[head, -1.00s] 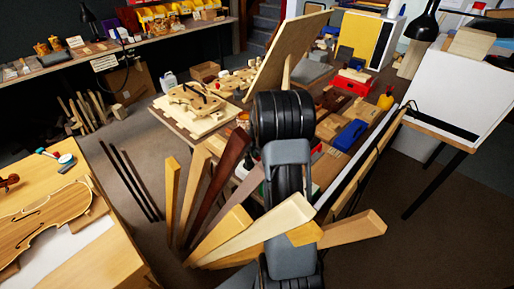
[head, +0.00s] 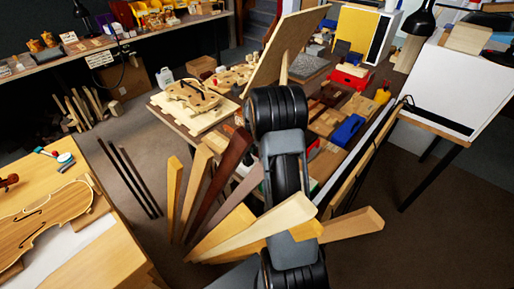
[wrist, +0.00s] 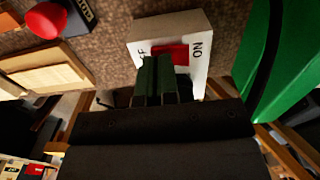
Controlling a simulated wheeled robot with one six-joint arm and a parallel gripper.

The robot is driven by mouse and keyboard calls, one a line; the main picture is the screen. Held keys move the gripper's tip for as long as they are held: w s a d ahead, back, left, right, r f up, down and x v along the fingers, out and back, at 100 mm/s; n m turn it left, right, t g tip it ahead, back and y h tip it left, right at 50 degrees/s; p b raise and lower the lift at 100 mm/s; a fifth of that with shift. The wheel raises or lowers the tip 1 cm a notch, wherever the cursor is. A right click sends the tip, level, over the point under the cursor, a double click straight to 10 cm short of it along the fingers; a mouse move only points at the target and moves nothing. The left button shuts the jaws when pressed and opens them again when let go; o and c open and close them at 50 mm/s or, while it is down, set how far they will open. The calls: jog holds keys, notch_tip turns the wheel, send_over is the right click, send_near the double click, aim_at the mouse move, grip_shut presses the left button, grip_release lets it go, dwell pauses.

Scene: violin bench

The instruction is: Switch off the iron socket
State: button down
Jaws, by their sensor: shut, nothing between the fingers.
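The switch (wrist: 140,30) is a pale box with a red rocker (wrist: 183,53) in the wrist view. ON is printed at the rocker's right, and a partly covered OFF at its left. My gripper (wrist: 158,62) is shut and empty, its dark fingers side by side in front of the rocker's lower left part. I cannot tell whether the fingertips touch the rocker, nor which way it is tipped. In the head view my own arm covers this area, and the gripper and switch are hidden.
A green object (wrist: 285,60) stands close at the right in the wrist view. A red knob (wrist: 46,20) and a wooden block (wrist: 45,67) are at the left. In the head view, wooden pieces (head: 235,230) lean before the bench, and a tilted board (head: 287,50) stands on it.

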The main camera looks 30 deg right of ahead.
jog(key=shift+s+f, duration=0.45)
jog(key=shift+s, duration=0.1)
jog(key=shift+s+d+r, duration=0.1)
jog(key=shift+s+d, duration=0.1)
jog(key=shift+s, duration=0.3)
jog(key=shift+r+p, duration=0.4)
jog(key=shift+r, duration=0.1)
notch_tip(320, 180, up, 14)
jog(key=p, duration=0.2)
jog(key=shift+w, duration=0.2)
jog(key=shift+f, duration=0.1)
